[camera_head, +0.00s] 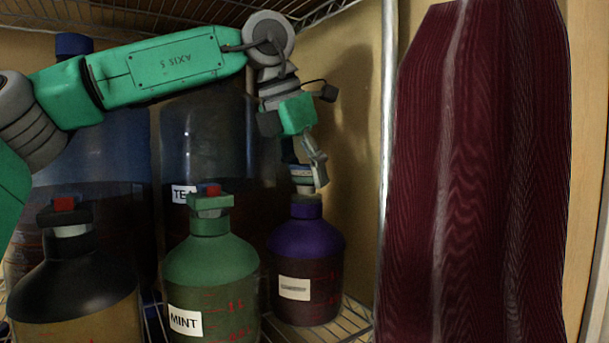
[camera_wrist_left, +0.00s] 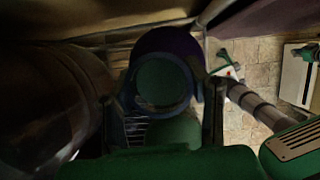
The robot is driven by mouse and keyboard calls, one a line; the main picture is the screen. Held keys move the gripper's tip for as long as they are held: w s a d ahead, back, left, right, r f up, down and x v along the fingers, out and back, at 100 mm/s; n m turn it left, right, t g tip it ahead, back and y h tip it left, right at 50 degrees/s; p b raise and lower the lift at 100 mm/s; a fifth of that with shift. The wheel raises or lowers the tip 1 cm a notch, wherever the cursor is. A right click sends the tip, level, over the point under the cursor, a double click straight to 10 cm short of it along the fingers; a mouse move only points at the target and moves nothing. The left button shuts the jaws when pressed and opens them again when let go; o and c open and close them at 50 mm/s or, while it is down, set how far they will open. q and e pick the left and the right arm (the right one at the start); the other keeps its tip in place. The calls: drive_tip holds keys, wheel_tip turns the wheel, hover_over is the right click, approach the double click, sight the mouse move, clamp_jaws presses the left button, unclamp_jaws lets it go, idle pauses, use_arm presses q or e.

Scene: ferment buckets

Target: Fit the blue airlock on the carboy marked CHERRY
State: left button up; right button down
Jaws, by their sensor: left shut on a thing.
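My left gripper (camera_head: 309,174) reaches down over the purple-shouldered carboy (camera_head: 305,240) and is shut on a small blue-grey piece, apparently the airlock (camera_head: 299,171). The airlock is upright just above the carboy's neck; I cannot tell whether it touches or sits in it. The carboy's label is too blurred to read. In the left wrist view, the airlock shows as a dark round disc (camera_wrist_left: 162,83) between the fingers (camera_wrist_left: 163,108), hiding the neck behind it. My right gripper is not in view.
A green carboy (camera_head: 211,262) marked MINT and a black-shouldered carboy (camera_head: 74,275) stand left, both with red-topped airlocks. Large dark vessels (camera_head: 207,135) stand behind. A dark red curtain (camera_head: 480,170) and a metal post (camera_head: 387,130) bound the right. A wire shelf (camera_head: 180,15) hangs above.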

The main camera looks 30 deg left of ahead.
use_arm(q)
drive_tip(key=shift+d, duration=0.5)
drive_tip(key=shift+a+f, duration=0.25)
drive_tip(key=shift+a, duration=0.4)
drive_tip(key=shift+a+f, duration=0.2)
drive_tip(key=shift+a, duration=0.4)
drive_tip(key=shift+d, duration=0.5)
drive_tip(key=shift+a, duration=0.1)
drive_tip(key=shift+a+f, duration=0.15)
drive_tip(key=shift+a, duration=0.15)
drive_tip(key=shift+s+d+f, duration=0.1)
drive_tip(key=shift+d, duration=0.1)
drive_tip(key=shift+d, duration=0.25)
drive_tip(key=shift+a, duration=0.15)
